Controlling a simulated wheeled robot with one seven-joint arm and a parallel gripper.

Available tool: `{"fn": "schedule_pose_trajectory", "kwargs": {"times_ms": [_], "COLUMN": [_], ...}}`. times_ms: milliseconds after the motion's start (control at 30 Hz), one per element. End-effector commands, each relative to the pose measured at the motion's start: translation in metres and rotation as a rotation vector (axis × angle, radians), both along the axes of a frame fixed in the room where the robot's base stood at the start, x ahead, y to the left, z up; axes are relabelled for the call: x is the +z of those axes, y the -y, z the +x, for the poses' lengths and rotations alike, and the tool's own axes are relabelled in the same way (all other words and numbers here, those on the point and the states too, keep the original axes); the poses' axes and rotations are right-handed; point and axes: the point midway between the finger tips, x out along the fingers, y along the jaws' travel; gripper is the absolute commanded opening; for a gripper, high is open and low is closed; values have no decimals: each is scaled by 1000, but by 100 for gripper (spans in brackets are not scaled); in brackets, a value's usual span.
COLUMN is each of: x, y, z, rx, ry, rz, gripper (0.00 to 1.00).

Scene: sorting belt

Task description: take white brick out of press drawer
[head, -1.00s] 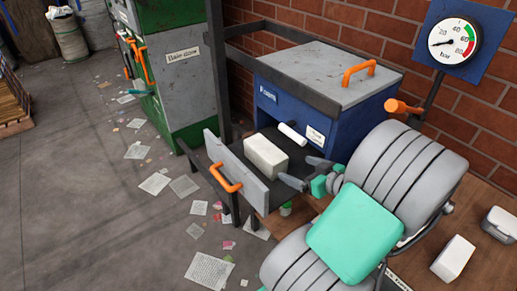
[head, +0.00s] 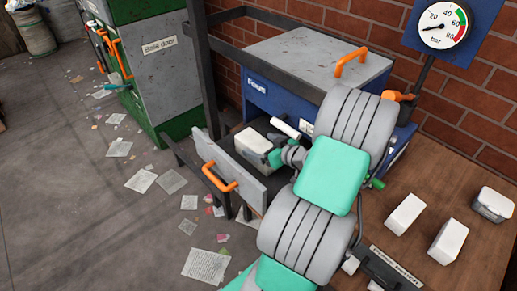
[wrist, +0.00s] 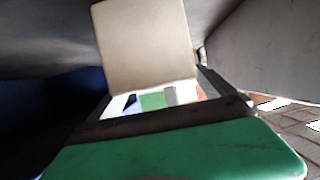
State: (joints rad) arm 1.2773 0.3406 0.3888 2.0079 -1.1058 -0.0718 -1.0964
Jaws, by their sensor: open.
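The white brick (head: 252,141) sits in the pulled-out press drawer (head: 235,171), behind its grey front with the orange handle. It also shows large and pale in the wrist view (wrist: 145,45). My gripper (head: 271,151) is at the brick's right end, its jaws open. In the head view the fingers are small and partly hidden by my wrist and the brick, so I cannot tell whether they touch it. Part of the drawer is hidden behind my arm.
The blue press (head: 262,94) with its grey lid and orange handle (head: 350,60) stands behind the drawer. A white roller-like bar (head: 285,128) lies above the drawer's back. More white bricks (head: 405,214) stand on the wooden table (head: 390,255) at right. Papers litter the floor.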

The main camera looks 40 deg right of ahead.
Motion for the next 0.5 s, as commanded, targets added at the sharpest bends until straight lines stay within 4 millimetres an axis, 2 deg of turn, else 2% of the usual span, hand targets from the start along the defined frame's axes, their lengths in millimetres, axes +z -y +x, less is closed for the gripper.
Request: {"fn": "schedule_pose_trajectory", "kwargs": {"times_ms": [100,333,500], "x": [-6,-8,-8], "y": [-2,-1,-1], "z": [16,19,19], "rx": [3,-1,-1], "ry": [-1,0,0], "rz": [1,-1,0], "gripper": [94,94,81]}}
